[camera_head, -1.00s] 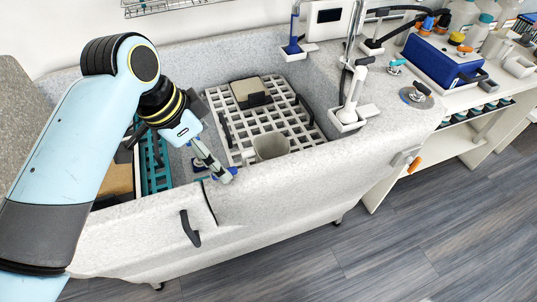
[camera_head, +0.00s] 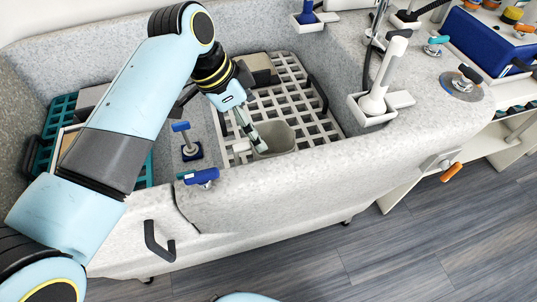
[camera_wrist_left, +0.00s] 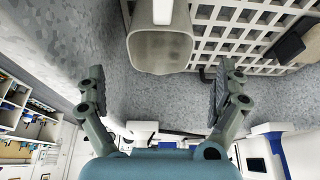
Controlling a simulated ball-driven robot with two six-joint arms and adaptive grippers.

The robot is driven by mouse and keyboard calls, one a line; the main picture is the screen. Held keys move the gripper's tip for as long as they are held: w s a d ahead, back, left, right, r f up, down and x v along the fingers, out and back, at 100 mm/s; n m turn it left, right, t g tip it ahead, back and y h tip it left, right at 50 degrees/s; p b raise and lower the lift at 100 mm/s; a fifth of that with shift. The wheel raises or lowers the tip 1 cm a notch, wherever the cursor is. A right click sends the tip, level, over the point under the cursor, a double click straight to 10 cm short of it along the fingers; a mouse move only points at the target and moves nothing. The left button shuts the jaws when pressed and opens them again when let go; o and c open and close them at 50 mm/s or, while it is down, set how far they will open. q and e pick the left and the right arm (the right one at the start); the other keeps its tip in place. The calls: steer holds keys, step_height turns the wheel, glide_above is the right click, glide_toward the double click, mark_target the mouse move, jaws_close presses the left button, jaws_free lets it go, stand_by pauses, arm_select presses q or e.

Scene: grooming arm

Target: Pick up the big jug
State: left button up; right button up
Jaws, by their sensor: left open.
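The big jug is a grey-beige, open-topped vessel (camera_head: 276,138) on the white grid rack (camera_head: 318,128) inside the grooming tub. In the left wrist view the jug (camera_wrist_left: 160,48) shows at the top centre, with a paler handle-like strip on its near side. My left gripper (camera_head: 249,137) is open at the left side of the jug in the head view and partly overlaps it. In the left wrist view my left gripper (camera_wrist_left: 162,80) has its fingers spread wide, with the jug ahead between them; they do not appear to touch it. My right gripper is not in view.
The speckled tub wall (camera_head: 300,163) rises just in front of the jug. A blue-handled fitting (camera_head: 190,148) stands left of the rack, and another blue handle (camera_head: 203,176) sits on the rim. A grey-beige block (camera_head: 258,68) lies at the rack's back. A white shower head (camera_head: 380,95) stands right.

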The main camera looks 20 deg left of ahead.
arm_select(q)
glide_above(267, 139)
steer(key=s+d, duration=0.2)
steer(key=s, duration=0.2)
step_height(267, 139, down, 8)
steer(key=shift+s+a+r, duration=0.1)
steer(key=shift+a+r, duration=0.1)
steer(key=shift+a, duration=0.05)
steer(key=shift+c, duration=0.3)
steer(key=c, duration=1.4)
